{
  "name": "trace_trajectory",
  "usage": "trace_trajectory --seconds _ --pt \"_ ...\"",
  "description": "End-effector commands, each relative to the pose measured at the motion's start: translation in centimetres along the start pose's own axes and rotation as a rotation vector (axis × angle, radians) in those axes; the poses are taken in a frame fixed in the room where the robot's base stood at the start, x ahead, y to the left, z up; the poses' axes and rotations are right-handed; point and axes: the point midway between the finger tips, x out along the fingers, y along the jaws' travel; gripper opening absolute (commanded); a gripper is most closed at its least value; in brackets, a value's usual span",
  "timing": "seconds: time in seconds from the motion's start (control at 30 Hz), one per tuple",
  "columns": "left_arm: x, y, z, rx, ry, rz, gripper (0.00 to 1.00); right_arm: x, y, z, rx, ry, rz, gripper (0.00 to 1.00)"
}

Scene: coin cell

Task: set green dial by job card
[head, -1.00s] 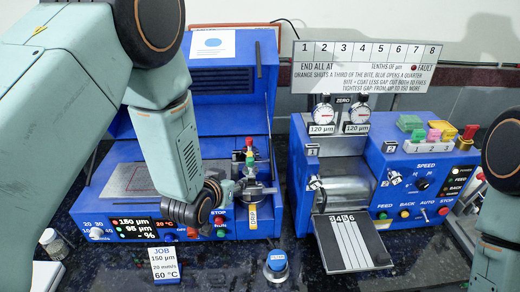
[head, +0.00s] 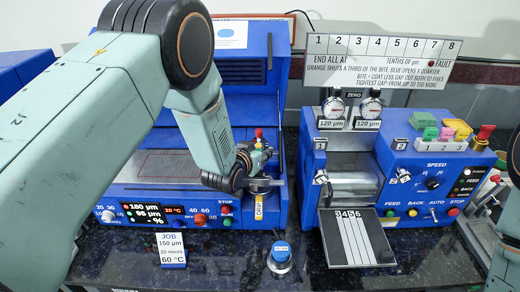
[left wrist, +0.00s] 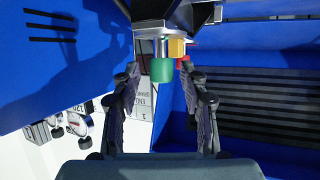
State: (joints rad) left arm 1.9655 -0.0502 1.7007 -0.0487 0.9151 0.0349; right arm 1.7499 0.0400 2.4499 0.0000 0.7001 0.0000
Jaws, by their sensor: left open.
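The green dial (left wrist: 162,70) is a short green cylinder in the left wrist view, below a dark bracket. A yellow part (left wrist: 177,48) and a red part (left wrist: 183,62) show just behind it. My left gripper (left wrist: 160,74) is open, with its two fingers on either side of the green dial; I see no clear contact. In the head view my left gripper (head: 262,163) is at the dial stack on the left blue machine, under the red top (head: 259,132), and largely hides the green dial. The job card (head: 171,249) reads 150 µm, 20 mm/s, 60 °C.
The left blue machine (head: 250,102) has a front panel with knobs and a display (head: 143,213). The right blue machine (head: 395,165) carries two gauges and coloured blocks. A blue-topped round button (head: 281,253) stands on the dark bench between them. My right arm shows at the right edge.

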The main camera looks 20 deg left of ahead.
Motion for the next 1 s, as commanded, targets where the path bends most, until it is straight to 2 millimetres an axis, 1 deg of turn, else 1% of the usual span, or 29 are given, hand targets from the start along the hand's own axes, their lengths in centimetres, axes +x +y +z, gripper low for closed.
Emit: trace_trajectory --seconds 0.13,0.4,0.9,1.0 --pt "0.51 0.12 -0.03 0.0 0.0 0.0 0.44 -0.06 0.0 0.0 0.0 0.0 0.0 0.4" --pt "0.58 0.24 -0.02 0.0 0.0 0.0 0.43 -0.05 0.0 0.0 0.0 0.0 0.0 0.4" --pt "0.56 0.21 -0.01 0.0 -0.001 0.0 0.01 -0.05 0.0 0.0 0.0 0.0 0.0 0.4" --pt "0.55 0.2 0.0 0.0 -0.001 0.0 0.0 -0.05 0.0 0.0 0.0 0.0 0.0 0.4"
